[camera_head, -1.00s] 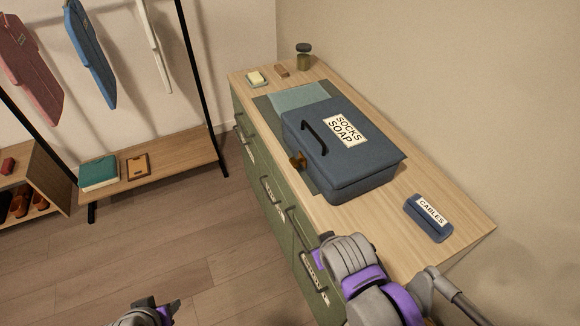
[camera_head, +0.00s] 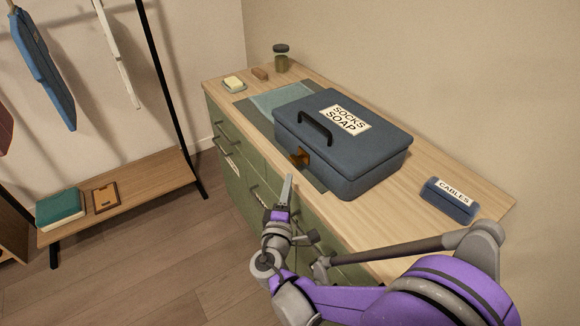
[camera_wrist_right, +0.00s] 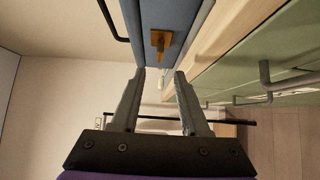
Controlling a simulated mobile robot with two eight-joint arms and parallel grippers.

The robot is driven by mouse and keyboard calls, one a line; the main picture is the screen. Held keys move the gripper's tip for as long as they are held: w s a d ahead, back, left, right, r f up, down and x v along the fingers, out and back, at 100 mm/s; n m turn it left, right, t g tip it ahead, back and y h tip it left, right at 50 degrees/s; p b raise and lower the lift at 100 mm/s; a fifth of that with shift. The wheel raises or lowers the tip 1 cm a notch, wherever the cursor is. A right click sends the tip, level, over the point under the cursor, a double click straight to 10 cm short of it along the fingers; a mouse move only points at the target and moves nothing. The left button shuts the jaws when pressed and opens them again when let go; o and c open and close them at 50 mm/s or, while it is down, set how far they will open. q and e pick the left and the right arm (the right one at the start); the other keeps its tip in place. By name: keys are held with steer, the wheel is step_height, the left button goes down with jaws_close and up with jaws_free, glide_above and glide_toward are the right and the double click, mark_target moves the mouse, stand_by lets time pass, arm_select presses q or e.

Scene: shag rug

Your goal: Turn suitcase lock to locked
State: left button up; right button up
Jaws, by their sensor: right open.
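The blue suitcase (camera_head: 345,140), labelled "SOCKS SOAP", lies closed on the dresser top, with a dark handle (camera_head: 315,128). Its brass-brown lock (camera_head: 299,158) sits on the side facing the dresser's drawer edge. In the right wrist view the lock (camera_wrist_right: 160,44) shows as a plate with a narrow knob, ahead of the fingertips and roughly centred between them. My right gripper (camera_head: 288,181) is just below and left of the lock in the head view, apart from it. Its fingers (camera_wrist_right: 160,74) are open and empty. My left gripper is out of view.
The dresser (camera_head: 440,238) has green drawers with protruding handles beside my right arm. A blue "CABLES" case (camera_head: 449,200) lies at its near right. Soap (camera_head: 234,83) and a jar (camera_head: 281,58) stand at the far end. A clothes rack (camera_head: 165,80) stands left.

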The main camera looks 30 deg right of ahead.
mark_target(294, 164)
steer(key=x, duration=0.9)
steer(key=shift+w+d, duration=0.2)
jaws_close()
